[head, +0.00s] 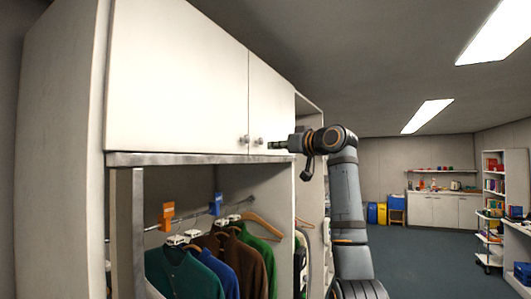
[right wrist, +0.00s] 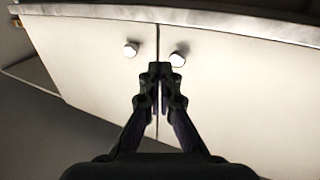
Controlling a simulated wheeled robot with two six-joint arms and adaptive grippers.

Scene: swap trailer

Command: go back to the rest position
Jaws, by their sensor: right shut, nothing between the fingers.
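My right gripper (head: 277,145) is at the end of the raised arm in the head view, just right of the knobs of the upper cabinet. In the right wrist view the gripper (right wrist: 159,72) is shut and empty, its fingertips just below the two round knobs and over the gap between the doors. The left cabinet door (head: 175,75) and the right cabinet door (head: 268,95) are closed. Their left knob (head: 243,139) and right knob (head: 260,141) are side by side. My left gripper does not show.
Below the doors is an open wardrobe with a rail and several hanging garments, among them a green sweater (head: 182,273). An orange tag (head: 167,216) hangs on the rail. Shelving (head: 492,180) and a counter (head: 432,210) stand far right. The floor (head: 420,262) between is clear.

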